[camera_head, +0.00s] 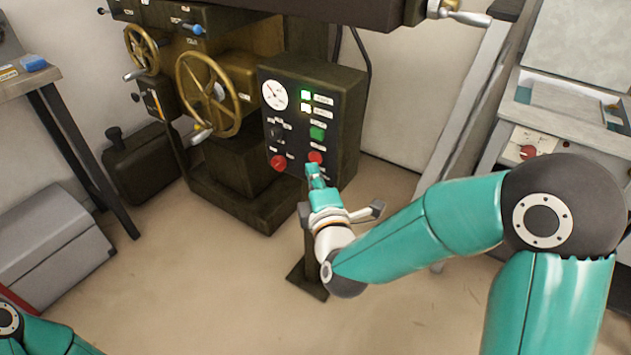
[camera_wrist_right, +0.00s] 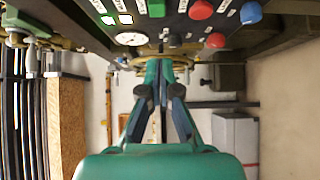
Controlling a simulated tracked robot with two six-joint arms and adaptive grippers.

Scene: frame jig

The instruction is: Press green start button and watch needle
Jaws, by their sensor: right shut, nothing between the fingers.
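The dark control panel (camera_head: 296,138) stands upright on the machine. Its green button (camera_head: 317,133) sits on the right side, above a red button (camera_head: 315,157). The green button also shows at the top of the wrist view (camera_wrist_right: 156,8). The white round gauge (camera_head: 274,94) is at the panel's upper left; its needle is too small to read surely. My right gripper (camera_head: 313,172) is shut and empty, its tips just below the red button in the head view. In the wrist view the closed fingertips (camera_wrist_right: 162,66) appear below the panel, apart from the green button. My left gripper is out of view.
Two lit lamps (camera_head: 306,96) sit right of the gauge. Another red button (camera_head: 278,162) is at the panel's lower left. Brass handwheels (camera_head: 208,95) stand left of the panel. A grey box (camera_head: 50,240) and a table (camera_head: 30,80) are at the left.

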